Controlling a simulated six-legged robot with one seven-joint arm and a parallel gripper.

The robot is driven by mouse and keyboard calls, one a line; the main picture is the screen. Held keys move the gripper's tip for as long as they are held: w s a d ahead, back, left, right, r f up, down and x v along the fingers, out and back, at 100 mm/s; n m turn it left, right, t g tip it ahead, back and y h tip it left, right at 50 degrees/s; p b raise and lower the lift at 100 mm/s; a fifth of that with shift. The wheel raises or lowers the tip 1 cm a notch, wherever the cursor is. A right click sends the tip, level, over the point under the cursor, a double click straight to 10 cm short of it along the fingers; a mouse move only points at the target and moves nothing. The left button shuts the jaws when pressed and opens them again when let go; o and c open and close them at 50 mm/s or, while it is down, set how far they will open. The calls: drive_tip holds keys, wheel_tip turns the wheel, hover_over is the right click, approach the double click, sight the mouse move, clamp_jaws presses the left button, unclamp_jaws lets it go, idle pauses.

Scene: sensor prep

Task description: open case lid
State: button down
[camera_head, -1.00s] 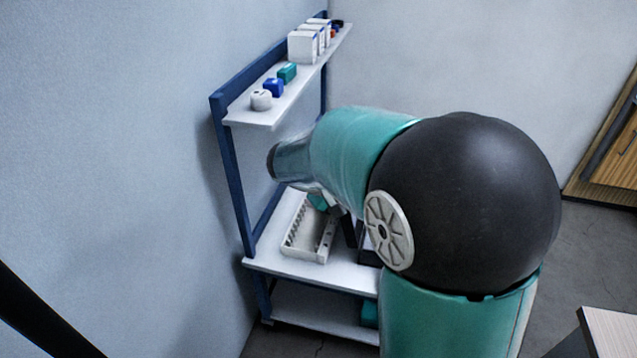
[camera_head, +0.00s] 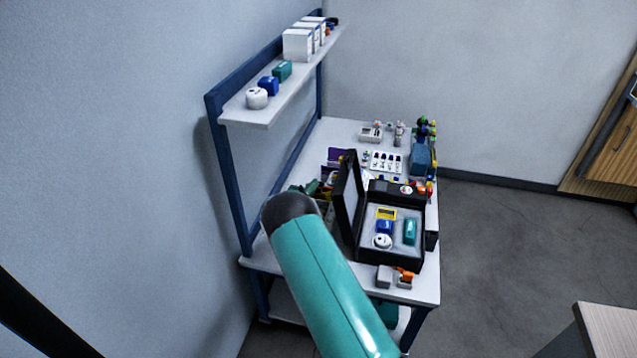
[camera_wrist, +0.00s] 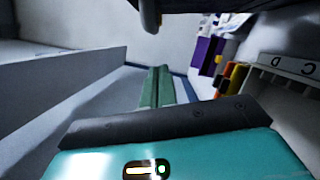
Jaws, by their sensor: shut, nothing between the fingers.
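The black case (camera_head: 412,262) stands open on the workbench in the head view. Its lid (camera_head: 349,195) stands up about vertical on the left side of the case. Grey foam inside holds a yellow item (camera_head: 386,213), a blue item (camera_head: 384,227), a white round item (camera_head: 382,241) and a teal item (camera_head: 409,232). My gripper (camera_wrist: 159,74) shows in the wrist view as two green fingers, shut together and empty.
The pale tray is mostly hidden behind my arm. Grey and orange blocks (camera_head: 404,277) lie by the bench's front edge. A white rack (camera_head: 382,161) and bottles stand at the back. An upper shelf (camera_head: 262,113) overhangs the left side. A lettered holder (camera_wrist: 285,67) shows in the wrist view.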

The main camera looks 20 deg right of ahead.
sight(339, 180)
drive_tip(key=shift+s+d+r, duration=0.25)
drive_tip(key=shift+s+d, duration=0.25)
drive_tip(key=shift+d, duration=0.05)
drive_tip(key=shift+s+d+r, duration=0.25)
drive_tip(key=shift+s+d, duration=0.2)
drive_tip(key=shift+d, duration=0.05)
drive_tip(key=s+d+r+m, duration=0.1)
drive_tip(key=s+d+r, duration=0.1)
drive_tip(key=d, duration=0.1)
drive_tip(key=s+d+r+m, duration=0.1)
drive_tip(key=d+r, duration=0.1)
drive_tip(key=shift+s+d+m, duration=0.1)
drive_tip(key=shift+s+m, duration=0.15)
drive_tip(key=shift+m, duration=0.05)
